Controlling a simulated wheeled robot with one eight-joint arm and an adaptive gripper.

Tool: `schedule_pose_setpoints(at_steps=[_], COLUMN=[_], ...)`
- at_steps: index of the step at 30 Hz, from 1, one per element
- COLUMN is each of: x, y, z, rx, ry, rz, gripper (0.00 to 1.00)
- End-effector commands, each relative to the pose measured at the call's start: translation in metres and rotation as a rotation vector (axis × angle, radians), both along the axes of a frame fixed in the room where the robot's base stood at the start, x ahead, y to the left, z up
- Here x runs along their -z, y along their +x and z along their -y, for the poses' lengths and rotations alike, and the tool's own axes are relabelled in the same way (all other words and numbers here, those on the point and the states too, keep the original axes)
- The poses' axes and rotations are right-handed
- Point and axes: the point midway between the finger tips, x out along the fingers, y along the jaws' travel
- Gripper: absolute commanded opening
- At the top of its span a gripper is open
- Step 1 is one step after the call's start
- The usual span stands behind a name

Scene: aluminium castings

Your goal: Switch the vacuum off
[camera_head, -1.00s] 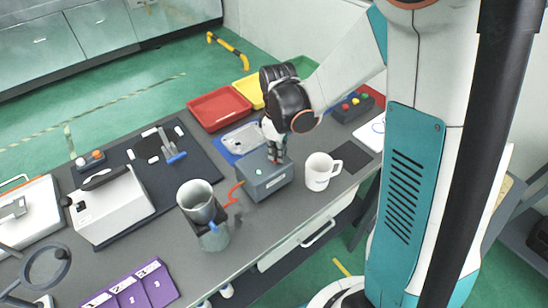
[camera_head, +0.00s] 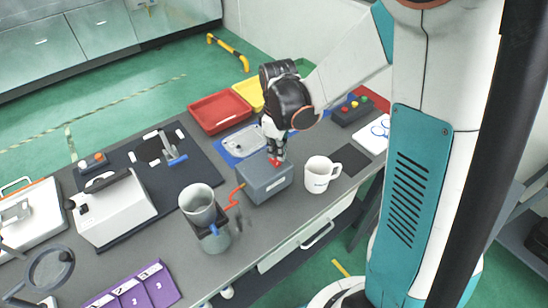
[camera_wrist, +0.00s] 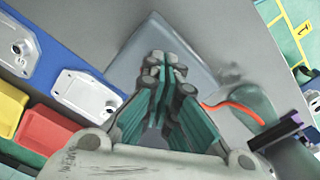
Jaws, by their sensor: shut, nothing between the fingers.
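The vacuum unit appears to be the grey box (camera_head: 266,185) on the bench, with an orange-red hose (camera_head: 238,193) at its left. A small red spot (camera_head: 275,162) shows on its top at my fingertips; I cannot tell whether it is a button or a lamp. My gripper (camera_head: 277,156) is shut and empty, pointing down at the box's top, touching or very close. In the wrist view the shut fingers (camera_wrist: 165,68) cover the middle of the grey box (camera_wrist: 150,35), hiding any switch under them.
A white mug (camera_head: 318,176) stands close to the right of the box. A grey cup in a holder (camera_head: 198,208) stands to the left. Red tray (camera_head: 205,122), blue mat with a casting (camera_head: 241,141) and button box (camera_head: 352,110) lie behind.

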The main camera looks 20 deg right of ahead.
Motion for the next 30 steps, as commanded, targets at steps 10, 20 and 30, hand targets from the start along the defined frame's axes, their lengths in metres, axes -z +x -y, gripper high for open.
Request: schedule_pose_setpoints(at_steps=[10,20,30], x=[-0.028,-0.042,-0.041], y=[0.000,0.000,0.000], z=[0.000,0.000,0.000], rx=[0.000,0.000,0.000], ry=[0.000,0.000,0.000], rz=[0.000,0.000,0.000], gripper=[0.00,0.00,0.00])
